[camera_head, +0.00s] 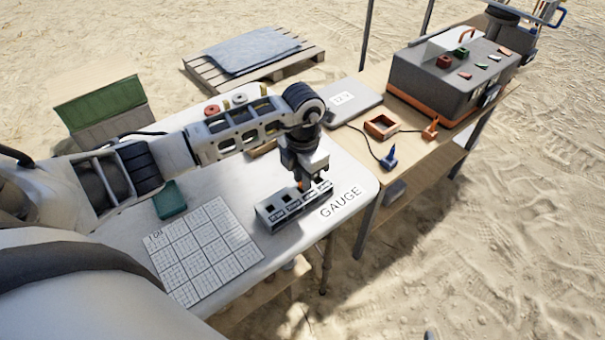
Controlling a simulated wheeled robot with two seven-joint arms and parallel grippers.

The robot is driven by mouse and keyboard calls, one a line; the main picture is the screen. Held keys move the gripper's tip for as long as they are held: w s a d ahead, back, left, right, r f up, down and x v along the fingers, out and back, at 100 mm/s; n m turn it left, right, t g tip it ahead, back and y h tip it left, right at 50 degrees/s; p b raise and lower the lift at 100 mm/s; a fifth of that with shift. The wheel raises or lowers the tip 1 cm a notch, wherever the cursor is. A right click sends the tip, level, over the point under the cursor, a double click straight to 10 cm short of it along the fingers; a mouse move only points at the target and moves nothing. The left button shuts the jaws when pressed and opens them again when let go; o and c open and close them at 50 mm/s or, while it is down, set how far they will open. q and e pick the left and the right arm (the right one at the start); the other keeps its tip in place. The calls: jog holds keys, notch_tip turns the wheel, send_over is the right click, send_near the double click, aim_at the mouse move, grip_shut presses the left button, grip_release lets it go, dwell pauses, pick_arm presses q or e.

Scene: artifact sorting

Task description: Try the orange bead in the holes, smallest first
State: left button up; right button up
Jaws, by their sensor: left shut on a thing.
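The gauge (268,221) is a dark grey block with square holes in its top and light labels on its front, on the white table beside the printed word GAUGE. My left gripper (304,183) points down over the right half of the gauge. It is shut on the orange bead, of which only a small orange patch (300,186) shows between the fingertips. Two dark holes show uncovered at the left of the gauge; my gripper hides part of the right side. Whether the bead is above a hole or in it I cannot tell. My right gripper is out of view.
A gridded white sheet (205,250) lies left of the gauge, with a green tray (170,200) behind it. A wooden table (408,150) at right holds a grey case (353,102), an orange frame (381,126) and a large grey box (440,85).

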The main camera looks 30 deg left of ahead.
pick_arm(q)
jog(key=shift+f, duration=0.1)
dwell(1.1)
dwell(0.4)
jog(key=shift+b, duration=0.3)
jog(key=o, duration=1.2)
jog(key=shift+o, duration=0.2)
